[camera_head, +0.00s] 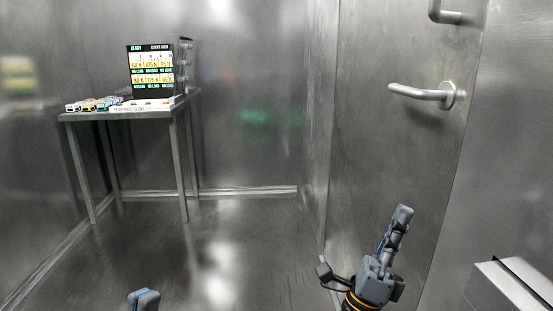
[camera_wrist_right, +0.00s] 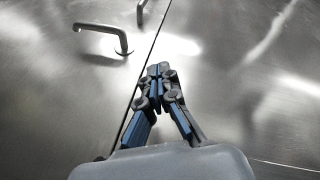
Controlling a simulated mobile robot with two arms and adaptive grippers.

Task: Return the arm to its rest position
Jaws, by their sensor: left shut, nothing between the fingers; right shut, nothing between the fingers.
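My right gripper (camera_head: 402,218) is at the lower right in the head view, in front of the metal door. It points upward and its fingers are together with nothing between them. In the right wrist view the same gripper (camera_wrist_right: 155,72) has its fingertips meeting, with bare metal surface behind. My left gripper (camera_head: 144,298) shows only as a small grey-blue tip at the bottom edge of the head view. Its fingers are together and empty; the rest of that arm is out of frame.
A metal door (camera_head: 395,140) with a lever handle (camera_head: 425,94) stands behind my right gripper; the handle also shows in the right wrist view (camera_wrist_right: 105,29). A steel table (camera_head: 130,114) with a display screen (camera_head: 152,68) and several small items is at the back left. The middle floor (camera_head: 235,250) is clear.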

